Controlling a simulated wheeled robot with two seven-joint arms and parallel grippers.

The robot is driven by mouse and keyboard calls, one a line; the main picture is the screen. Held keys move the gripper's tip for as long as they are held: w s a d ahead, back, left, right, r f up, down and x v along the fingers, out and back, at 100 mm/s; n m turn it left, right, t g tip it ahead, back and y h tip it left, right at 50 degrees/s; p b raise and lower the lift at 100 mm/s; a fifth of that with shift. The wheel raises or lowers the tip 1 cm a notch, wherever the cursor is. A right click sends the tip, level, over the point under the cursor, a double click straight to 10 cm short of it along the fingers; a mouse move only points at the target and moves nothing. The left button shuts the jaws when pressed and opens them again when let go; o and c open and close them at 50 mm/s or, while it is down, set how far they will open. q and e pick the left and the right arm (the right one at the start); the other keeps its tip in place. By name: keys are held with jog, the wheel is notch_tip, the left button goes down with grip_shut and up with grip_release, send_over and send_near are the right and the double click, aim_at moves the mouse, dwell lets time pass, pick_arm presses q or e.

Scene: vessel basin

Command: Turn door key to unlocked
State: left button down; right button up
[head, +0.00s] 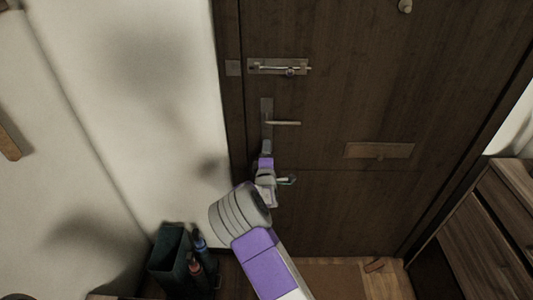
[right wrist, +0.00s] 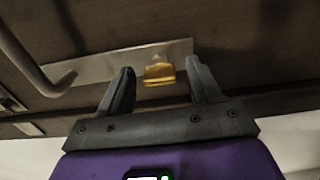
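The dark wooden door (head: 340,100) fills the middle of the head view. A metal lock plate (head: 266,104) near its left edge carries a lever handle (head: 287,123). My right gripper (head: 267,148) is at the lower end of this plate, below the handle, and hides the key in the head view. In the right wrist view the brass key (right wrist: 159,74) sticks out from the lock plate (right wrist: 110,63). My right gripper (right wrist: 160,72) is open, with one finger on each side of the key and gaps showing. My left gripper is not in view.
A slide bolt (head: 280,68) is above the handle, and a letter slot (head: 379,150) is to its right. A dark stand (head: 168,262) with umbrellas is at lower left. A wooden cabinet (head: 488,225) is at right. The pale wall (head: 130,100) is left of the door.

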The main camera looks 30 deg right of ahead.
jog(key=p+v, duration=0.1)
jog(key=v, duration=0.6)
jog(key=shift+s, duration=0.25)
jog(key=shift+a, duration=0.1)
dwell(0.4)
jog(key=s+a+f+m+g+y, duration=0.35)
jog(key=s+f, duration=0.35)
jog(key=f, duration=0.5)
jog(key=s+a+f+m+g+y, duration=0.4)
jog(key=s+f, duration=0.3)
jog(key=f, duration=0.6)
jog(key=s+a+f+m+g+y, duration=0.3)
jog(key=s+a+m+g+y, duration=0.3)
jog(key=s+a, duration=1.1)
jog(key=shift+s+a+m+g, duration=0.25)
jog(key=shift+a+m+g, duration=0.2)
jog(key=shift+a+g, duration=0.15)
